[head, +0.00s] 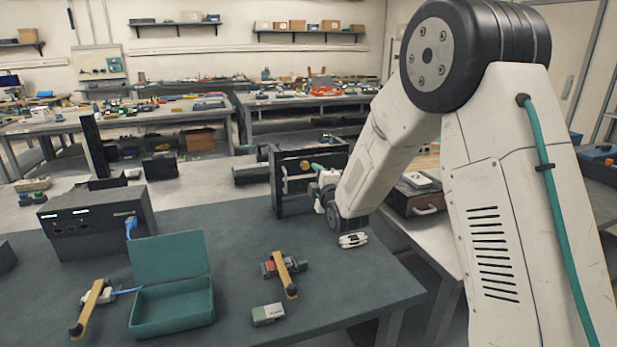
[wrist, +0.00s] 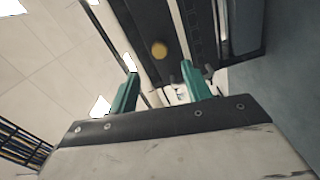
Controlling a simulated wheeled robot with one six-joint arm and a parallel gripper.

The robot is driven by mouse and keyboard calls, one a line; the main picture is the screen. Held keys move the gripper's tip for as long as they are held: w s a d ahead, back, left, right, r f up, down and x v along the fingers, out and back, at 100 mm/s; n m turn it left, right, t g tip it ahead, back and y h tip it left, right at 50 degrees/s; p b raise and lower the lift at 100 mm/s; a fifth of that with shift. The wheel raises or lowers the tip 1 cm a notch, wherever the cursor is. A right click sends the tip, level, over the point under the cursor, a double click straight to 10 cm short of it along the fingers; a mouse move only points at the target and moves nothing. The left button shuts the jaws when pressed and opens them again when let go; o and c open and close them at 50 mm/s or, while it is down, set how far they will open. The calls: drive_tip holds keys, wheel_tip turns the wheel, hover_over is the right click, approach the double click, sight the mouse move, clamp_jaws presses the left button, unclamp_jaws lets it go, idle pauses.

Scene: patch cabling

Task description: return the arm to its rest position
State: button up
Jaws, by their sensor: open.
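My arm, white with a teal hose, reaches from the right over the dark workbench. My gripper (head: 318,180) is near a black upright frame (head: 281,205) at the bench's back edge; the arm partly hides it. In the wrist view the two teal fingers of my gripper (wrist: 160,70) stand apart with nothing between them. Beyond them is a dark panel with a round yellow knob (wrist: 159,49). I cannot tell whether the fingers touch the frame.
A black device box (head: 95,228) with a blue plug (head: 131,227) stands at the left. An open teal case (head: 172,308), two yellow-handled items (head: 90,306) (head: 285,274), a small green-white box (head: 268,314) and a white item (head: 353,240) lie on the bench. Bare bench lies between them.

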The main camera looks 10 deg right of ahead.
wheel_tip(320, 180, down, 8)
drive_tip(key=s+m+g, duration=0.2)
drive_tip(key=m+g, duration=0.1)
drive_tip(key=g, duration=0.1)
drive_tip(key=s+d+f+m+g+h, duration=0.1)
drive_tip(key=s+d+f+m+g, duration=0.1)
drive_tip(key=s+m+g, duration=0.65)
drive_tip(key=s+r+m+g, duration=0.1)
drive_tip(key=s+r, duration=0.4)
drive_tip(key=s, duration=0.8)
drive_tip(key=s+d+r+m+g, duration=0.1)
drive_tip(key=s+r, duration=0.4)
drive_tip(key=s, duration=0.9)
drive_tip(key=s+d+r+m+g, duration=0.1)
drive_tip(key=s+r, duration=0.5)
drive_tip(key=s, duration=0.8)
drive_tip(key=m+g, duration=0.1)
drive_tip(key=m, duration=0.1)
drive_tip(key=shift+d+m+h, duration=0.15)
drive_tip(key=shift+m+h, duration=0.15)
drive_tip(key=shift+m, duration=0.05)
